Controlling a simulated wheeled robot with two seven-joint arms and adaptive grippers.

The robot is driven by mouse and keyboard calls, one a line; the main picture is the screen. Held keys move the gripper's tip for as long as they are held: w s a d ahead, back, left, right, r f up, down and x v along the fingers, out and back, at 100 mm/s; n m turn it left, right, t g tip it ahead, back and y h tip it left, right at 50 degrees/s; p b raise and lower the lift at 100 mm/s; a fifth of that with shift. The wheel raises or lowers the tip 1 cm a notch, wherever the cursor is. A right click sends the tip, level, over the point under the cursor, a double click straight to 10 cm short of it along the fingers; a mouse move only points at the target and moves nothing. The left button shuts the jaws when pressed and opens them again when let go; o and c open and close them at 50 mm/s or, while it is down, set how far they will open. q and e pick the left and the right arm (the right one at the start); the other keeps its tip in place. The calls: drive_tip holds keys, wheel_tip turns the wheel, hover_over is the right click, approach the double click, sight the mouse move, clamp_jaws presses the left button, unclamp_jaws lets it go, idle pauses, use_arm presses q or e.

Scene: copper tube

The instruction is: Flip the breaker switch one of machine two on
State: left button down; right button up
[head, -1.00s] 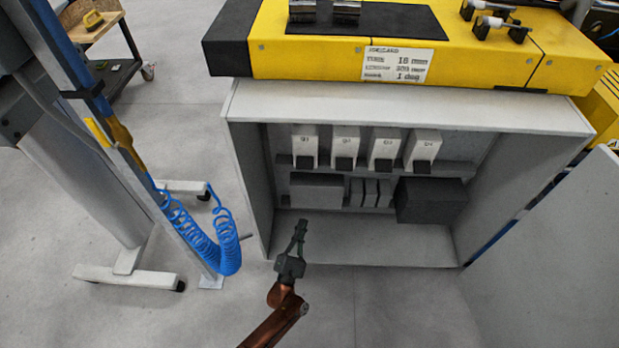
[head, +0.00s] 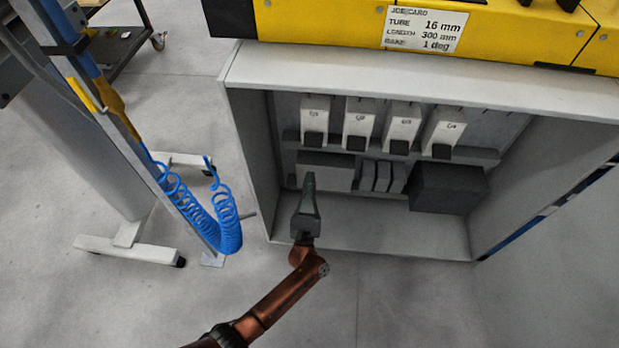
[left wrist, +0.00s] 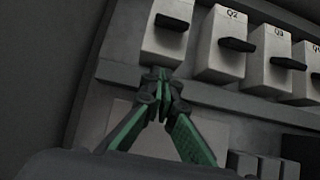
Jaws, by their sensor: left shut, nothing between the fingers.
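The breaker marked Q1 (head: 315,112) is a white block, leftmost in a row inside the open cabinet. My left gripper (head: 310,176) is shut and empty, pointing up just below the Q1 breaker. In the left wrist view its green fingertips (left wrist: 163,76) meet at the lower edge of Q1; I cannot tell whether they touch it. My right gripper is not in view.
Breakers Q2 (head: 358,120), Q3 (head: 402,124) and Q4 (head: 444,128) stand to the right of Q1. Dark boxes (head: 448,190) sit below. The cabinet's left wall (head: 250,160) is close to my gripper. A blue coiled hose (head: 228,232) hangs outside, left.

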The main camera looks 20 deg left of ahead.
sight(313, 140)
use_arm(q)
drive_tip(key=w+a+r, duration=0.1)
drive_tip(key=w+r, duration=0.2)
drive_tip(key=r, duration=0.5)
drive_tip(key=shift+w, duration=0.4)
drive_tip(key=shift+a+r, duration=0.1)
